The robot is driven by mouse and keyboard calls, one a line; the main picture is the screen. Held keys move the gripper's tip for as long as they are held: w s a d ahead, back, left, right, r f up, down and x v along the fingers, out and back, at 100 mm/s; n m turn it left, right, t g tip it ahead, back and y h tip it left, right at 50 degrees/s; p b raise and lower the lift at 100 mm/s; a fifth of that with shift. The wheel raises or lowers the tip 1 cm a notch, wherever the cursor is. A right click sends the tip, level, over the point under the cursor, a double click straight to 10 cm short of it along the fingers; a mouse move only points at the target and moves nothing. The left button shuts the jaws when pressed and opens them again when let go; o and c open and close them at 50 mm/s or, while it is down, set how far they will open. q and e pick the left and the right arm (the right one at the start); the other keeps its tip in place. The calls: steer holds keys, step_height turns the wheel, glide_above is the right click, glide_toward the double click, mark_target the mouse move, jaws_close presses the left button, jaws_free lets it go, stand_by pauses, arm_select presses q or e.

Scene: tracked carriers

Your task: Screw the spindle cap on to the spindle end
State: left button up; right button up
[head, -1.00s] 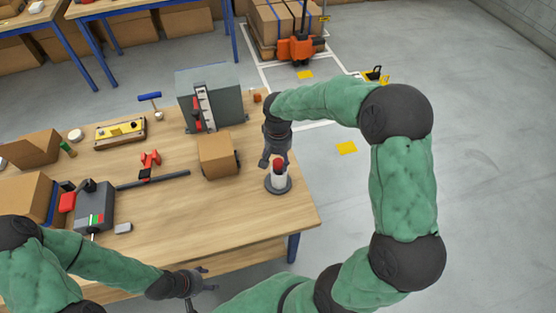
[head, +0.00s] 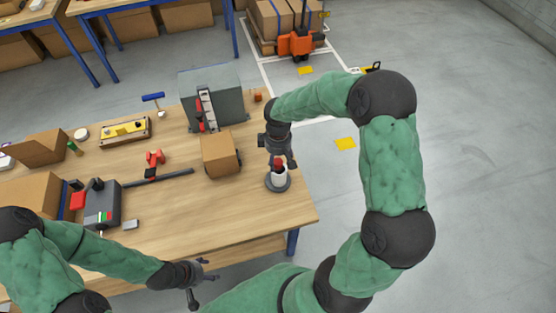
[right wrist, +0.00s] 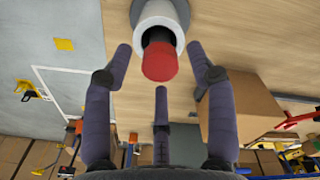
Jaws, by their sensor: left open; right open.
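A red spindle cap (right wrist: 160,63) sits at the top of an upright white spindle end (head: 278,178) with a round grey base (head: 279,187), near the table's right edge. In the right wrist view a dark section shows between the red cap and the white body; I cannot tell how far the cap is threaded. My right gripper (head: 280,160) is open just above and around the cap, with its fingers spread either side and apart from it in the right wrist view (right wrist: 160,70). My left gripper (head: 205,274) is open and empty off the table's front edge.
A cardboard box (head: 218,155) stands close left of the spindle, with a grey cabinet (head: 222,90) behind it. A small orange-brown cylinder (head: 258,97) is by the cabinet. Tools and open boxes fill the left side. The front middle of the wooden table (head: 200,210) is clear.

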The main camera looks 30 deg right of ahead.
steer(key=n+p, duration=0.3)
steer(key=n, duration=0.2)
steer(key=shift+r, duration=0.2)
steer(key=n+p, duration=0.2)
steer(key=n, duration=0.1)
steer(key=shift+n+p, duration=0.35)
steer(key=shift+n, duration=0.05)
steer(key=shift+f+n, duration=0.15)
steer(key=shift+n, duration=0.35)
